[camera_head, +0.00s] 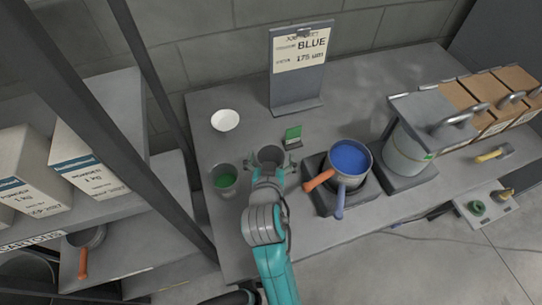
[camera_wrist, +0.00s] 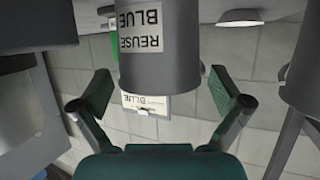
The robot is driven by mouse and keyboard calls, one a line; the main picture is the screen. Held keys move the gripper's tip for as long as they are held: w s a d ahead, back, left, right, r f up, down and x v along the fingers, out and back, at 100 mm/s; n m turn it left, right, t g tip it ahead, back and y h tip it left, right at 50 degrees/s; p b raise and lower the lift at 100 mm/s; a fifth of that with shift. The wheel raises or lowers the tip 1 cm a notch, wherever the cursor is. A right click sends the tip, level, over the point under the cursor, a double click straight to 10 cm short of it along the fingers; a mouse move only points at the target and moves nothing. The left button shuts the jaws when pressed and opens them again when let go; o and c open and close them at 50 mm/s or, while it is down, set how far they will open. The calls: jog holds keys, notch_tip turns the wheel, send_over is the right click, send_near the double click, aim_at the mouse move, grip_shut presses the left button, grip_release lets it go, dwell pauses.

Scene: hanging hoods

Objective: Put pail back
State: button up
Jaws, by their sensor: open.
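A grey pail (camera_head: 271,153) stands upright on the grey bench. In the wrist view, which looks upside down, the pail (camera_wrist: 160,62) carries a label reading "REUSE BLUE". My gripper (camera_head: 271,168) is open at the pail's near side, one finger toward each side. In the wrist view the fingers of my gripper (camera_wrist: 160,92) are spread wider than the pail, with gaps on both sides. The pail's lower front is hidden by my gripper in the head view.
A green card (camera_head: 293,137) and sign stand (camera_head: 297,90) are behind right. A pot of blue liquid (camera_head: 350,158) sits right, its orange handle near my gripper.

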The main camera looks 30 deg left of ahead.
jog(key=v, duration=1.1)
jog(key=shift+s+d, duration=0.15)
jog(key=shift+s, duration=0.15)
jog(key=shift+r, duration=0.1)
